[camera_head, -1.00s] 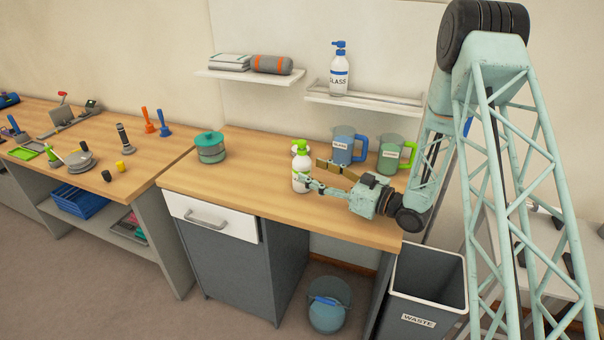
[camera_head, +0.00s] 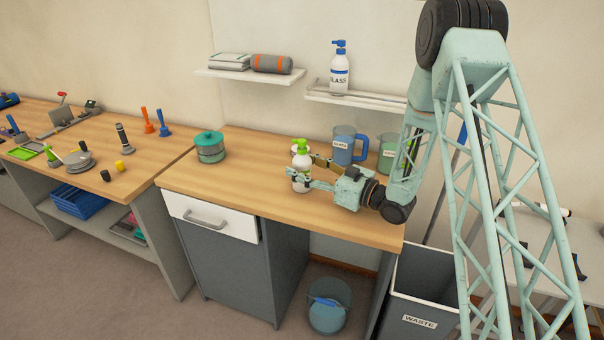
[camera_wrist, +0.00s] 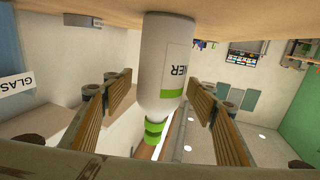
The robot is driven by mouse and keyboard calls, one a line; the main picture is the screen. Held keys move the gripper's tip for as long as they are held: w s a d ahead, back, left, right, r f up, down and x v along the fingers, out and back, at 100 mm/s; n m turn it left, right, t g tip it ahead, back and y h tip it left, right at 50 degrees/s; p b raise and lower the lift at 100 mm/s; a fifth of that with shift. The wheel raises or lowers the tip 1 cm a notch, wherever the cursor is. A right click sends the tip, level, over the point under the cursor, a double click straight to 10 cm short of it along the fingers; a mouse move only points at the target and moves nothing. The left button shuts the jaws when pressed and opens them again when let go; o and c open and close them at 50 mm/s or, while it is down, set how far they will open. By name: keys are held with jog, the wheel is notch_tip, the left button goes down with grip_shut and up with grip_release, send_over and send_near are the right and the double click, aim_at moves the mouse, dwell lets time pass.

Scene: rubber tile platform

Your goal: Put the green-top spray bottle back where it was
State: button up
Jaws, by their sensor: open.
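The green-top spray bottle (camera_head: 301,163) is white with a green spray head and stands upright on the wooden worktop. My gripper (camera_head: 306,172) is open, with its fingers level with the bottle's body. In the wrist view the bottle (camera_wrist: 165,65) appears upside down, between the two finger pads of my gripper (camera_wrist: 163,110). Gaps show between the bottle and both pads. Part of the bottle's body is hidden by a finger in the head view.
A blue-handled jug (camera_head: 345,148) and a green-handled jug (camera_head: 387,150) stand behind my wrist. A teal-lidded pot (camera_head: 210,147) is left on the worktop (camera_head: 235,182). A blue-top bottle (camera_head: 339,72) stands on the wall shelf (camera_head: 365,101). A waste bin (camera_head: 420,300) is below right.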

aim_at(308, 159)
jog(key=shift+c, duration=0.8)
jog(key=c, duration=1.1)
jog(key=shift+r, duration=0.2)
jog(key=shift+r+p, duration=0.55)
jog(key=shift+r, duration=1)
jog(key=s+d, duration=0.2)
jog(key=s, duration=0.3)
jog(key=s+d+r+p, duration=0.1)
jog(key=s+d, duration=0.1)
jog(key=s, duration=0.3)
jog(key=s+d, duration=0.2)
jog(key=s, duration=0.2)
jog(key=shift+s+r+p, duration=0.25)
jog(key=shift+s+p, duration=0.15)
